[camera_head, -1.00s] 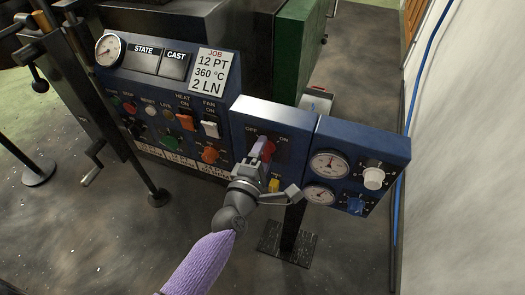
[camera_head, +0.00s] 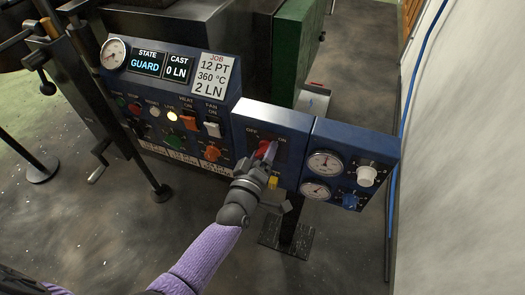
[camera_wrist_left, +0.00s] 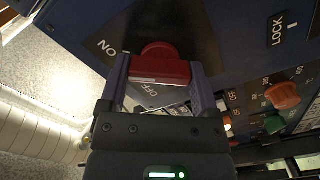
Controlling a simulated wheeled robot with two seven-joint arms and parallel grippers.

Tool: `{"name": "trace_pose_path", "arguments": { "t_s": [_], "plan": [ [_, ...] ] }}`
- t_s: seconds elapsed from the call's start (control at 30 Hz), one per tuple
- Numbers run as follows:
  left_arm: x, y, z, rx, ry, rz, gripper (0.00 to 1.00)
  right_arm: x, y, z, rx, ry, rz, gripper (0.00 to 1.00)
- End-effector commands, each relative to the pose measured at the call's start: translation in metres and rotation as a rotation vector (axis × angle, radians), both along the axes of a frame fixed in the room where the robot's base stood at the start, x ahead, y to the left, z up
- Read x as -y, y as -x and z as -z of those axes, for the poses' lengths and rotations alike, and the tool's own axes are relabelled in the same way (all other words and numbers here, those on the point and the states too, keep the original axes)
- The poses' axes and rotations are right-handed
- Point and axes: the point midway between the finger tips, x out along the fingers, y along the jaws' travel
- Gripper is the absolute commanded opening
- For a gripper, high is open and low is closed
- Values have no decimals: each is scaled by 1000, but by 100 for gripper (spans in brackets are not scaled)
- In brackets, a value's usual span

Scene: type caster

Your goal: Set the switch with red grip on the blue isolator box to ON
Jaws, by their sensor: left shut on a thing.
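The blue isolator box (camera_head: 270,115) carries a dark switch plate marked OFF at left and ON at right. The fingers hide part of the switch. My right gripper is not in view.
The panel at left has a lit STATE display (camera_head: 147,62) reading GUARD, a CAST display (camera_head: 177,68) reading 0 LN, and a lit lamp (camera_head: 172,115). A yellow part (camera_head: 272,182) sits just below the switch. The gauge box (camera_head: 355,140) adjoins at right.

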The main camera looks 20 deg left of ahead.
Motion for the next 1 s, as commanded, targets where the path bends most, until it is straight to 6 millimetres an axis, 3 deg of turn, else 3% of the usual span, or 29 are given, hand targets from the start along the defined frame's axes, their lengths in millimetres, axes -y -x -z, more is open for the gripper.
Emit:
{"name": "trace_pose_path", "arguments": {
  "t_s": [0.3,0.87,0.9,0.97,1.0],
  "plan": [
    [0,0,0,2,-108,0,20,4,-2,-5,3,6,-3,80],
    [0,0,1,2,-132,0,21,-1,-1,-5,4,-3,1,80],
    [0,0,1,2,-132,0,88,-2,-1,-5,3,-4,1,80],
    [0,0,1,3,-132,1,100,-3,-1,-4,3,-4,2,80],
    [0,0,1,2,-131,1,100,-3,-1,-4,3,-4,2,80]
  ]
}}
